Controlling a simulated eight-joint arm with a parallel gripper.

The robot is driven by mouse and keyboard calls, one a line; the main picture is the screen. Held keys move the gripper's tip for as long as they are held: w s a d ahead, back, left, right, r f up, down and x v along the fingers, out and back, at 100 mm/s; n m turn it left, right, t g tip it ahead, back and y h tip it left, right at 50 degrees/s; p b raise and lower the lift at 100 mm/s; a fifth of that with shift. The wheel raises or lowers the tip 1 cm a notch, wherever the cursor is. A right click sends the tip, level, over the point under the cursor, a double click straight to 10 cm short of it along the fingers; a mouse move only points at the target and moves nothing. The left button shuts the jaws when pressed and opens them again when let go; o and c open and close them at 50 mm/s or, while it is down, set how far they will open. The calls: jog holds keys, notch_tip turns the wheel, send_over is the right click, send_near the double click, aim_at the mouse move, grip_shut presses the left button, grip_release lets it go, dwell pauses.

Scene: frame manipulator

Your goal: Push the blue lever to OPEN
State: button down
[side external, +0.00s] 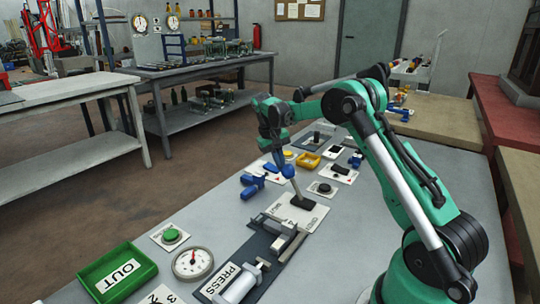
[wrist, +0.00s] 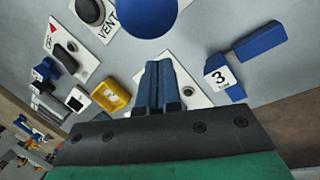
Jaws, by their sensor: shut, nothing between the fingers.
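The blue lever has a round blue knob (side external: 288,171) on a pale stick that rises from a black base. The base sits on a white labelled plate (side external: 283,209); its small lettering is hard to read. The stick leans toward the far left, toward my gripper. My gripper (side external: 282,160) is shut and empty, with its blue fingertips right by the knob; I cannot tell whether they touch. In the wrist view, the closed blue fingers (wrist: 159,82) point at the large blue knob (wrist: 145,14), which is cut off by the top edge.
A yellow tray (side external: 308,161) and several button plates stand behind. A press (side external: 240,284), a green button (side external: 170,235), a gauge (side external: 193,263) and a green OUT tray (side external: 148,267) are nearer.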

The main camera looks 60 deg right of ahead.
jog(key=shift+s+a+r, duration=0.45)
jog(key=shift+s+a, duration=0.25)
jog(key=shift+s, duration=0.15)
jog(key=shift+s, duration=0.1)
jog(key=shift+s+r+t, duration=0.6)
jog(key=shift+s+t, duration=0.2)
jog(key=shift+t, duration=0.2)
jog(key=s+m+t, duration=0.1)
jog(key=s+t, duration=0.5)
jog(key=s, duration=0.4)
jog(key=shift+s+r+t, duration=0.2)
jog(key=shift+t, duration=0.1)
jog(key=shift+s+f, duration=0.1)
jog(key=shift+s, duration=0.05)
